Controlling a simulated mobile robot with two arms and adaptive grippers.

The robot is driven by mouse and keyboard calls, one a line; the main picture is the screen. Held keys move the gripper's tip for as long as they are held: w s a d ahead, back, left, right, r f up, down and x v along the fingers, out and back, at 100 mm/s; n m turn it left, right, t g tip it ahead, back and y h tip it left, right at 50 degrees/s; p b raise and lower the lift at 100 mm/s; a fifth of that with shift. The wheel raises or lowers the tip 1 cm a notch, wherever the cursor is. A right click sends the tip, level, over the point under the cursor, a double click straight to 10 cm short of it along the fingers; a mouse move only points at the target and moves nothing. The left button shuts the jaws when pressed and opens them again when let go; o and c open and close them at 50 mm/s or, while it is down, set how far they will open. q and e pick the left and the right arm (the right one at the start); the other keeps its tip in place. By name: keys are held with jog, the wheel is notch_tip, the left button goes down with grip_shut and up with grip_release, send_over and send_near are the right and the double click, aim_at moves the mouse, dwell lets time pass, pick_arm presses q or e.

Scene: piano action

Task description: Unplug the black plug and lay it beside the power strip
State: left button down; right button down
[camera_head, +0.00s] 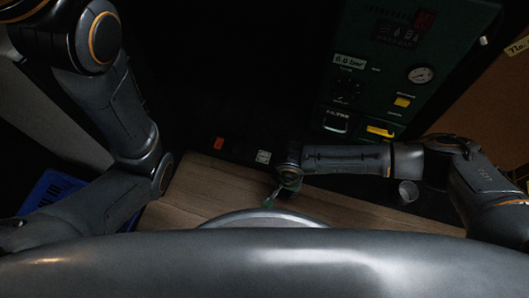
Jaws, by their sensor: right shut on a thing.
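My right gripper (271,197) comes in from the right and points down and left over the wooden bench top (205,190). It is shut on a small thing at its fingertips. That thing is too small and dark to make out clearly; it may be the black plug. A dark strip lies along the back of the bench, with a red patch (219,143) and a pale square (263,157) on it. It may be the power strip, but its outline is lost in shadow. My left gripper is not in view; only its arm shows at the left.
A dark green machine panel (390,75) with a round gauge (420,74) and yellow parts stands behind the bench. A small grey cup (408,191) is below my right forearm. A blue crate (50,190) is at the left. Bare wood shows left of my right gripper.

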jog(key=shift+f+b, duration=0.5)
jog(key=shift+f, duration=0.1)
dwell(0.3)
jog(key=c, duration=0.9)
grip_release()
jog(key=shift+o, duration=0.2)
notch_tip(320, 180, up, 12)
